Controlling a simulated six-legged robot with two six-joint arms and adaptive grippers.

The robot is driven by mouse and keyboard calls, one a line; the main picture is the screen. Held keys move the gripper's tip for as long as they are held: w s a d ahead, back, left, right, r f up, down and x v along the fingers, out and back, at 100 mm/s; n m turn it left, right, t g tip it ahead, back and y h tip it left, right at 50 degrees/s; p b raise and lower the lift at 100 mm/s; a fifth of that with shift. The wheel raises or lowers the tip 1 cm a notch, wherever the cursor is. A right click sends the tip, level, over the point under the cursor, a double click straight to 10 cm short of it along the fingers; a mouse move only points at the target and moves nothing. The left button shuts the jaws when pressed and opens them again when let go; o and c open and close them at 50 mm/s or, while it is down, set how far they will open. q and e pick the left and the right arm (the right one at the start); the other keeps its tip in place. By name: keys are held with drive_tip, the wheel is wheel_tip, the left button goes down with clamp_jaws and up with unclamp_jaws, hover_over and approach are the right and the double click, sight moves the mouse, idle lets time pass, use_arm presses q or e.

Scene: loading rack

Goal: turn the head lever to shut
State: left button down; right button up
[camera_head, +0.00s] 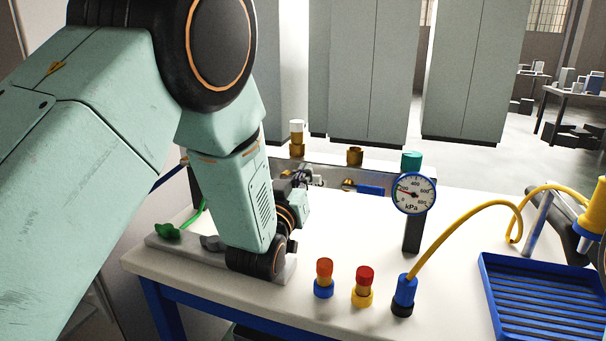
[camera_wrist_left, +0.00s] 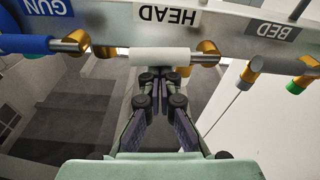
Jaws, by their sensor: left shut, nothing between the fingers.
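The head lever (camera_wrist_left: 165,57) has a white grip and a brass pivot on its right in the left wrist view. It lies along the grey rail, parallel to it, below the HEAD label (camera_wrist_left: 167,15). My left gripper (camera_wrist_left: 161,73) is shut and empty, with its fingertips right at the white grip. I cannot tell whether they touch it. In the head view my left gripper (camera_head: 302,177) is at the rail and my own arm hides part of it. My right gripper is in neither view.
A blue-gripped lever (camera_wrist_left: 28,44) is beside the GUN label. A green-tipped lever (camera_wrist_left: 296,86) hangs near the BED label. A pressure gauge (camera_head: 413,194) stands right of my arm. Red-topped fittings (camera_head: 324,275), a yellow hose (camera_head: 455,228) and a blue tray (camera_head: 487,290) occupy the table front.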

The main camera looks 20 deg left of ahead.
use_arm(q)
drive_tip(key=shift+s+d+f, duration=0.15)
drive_tip(key=shift+f, duration=0.4)
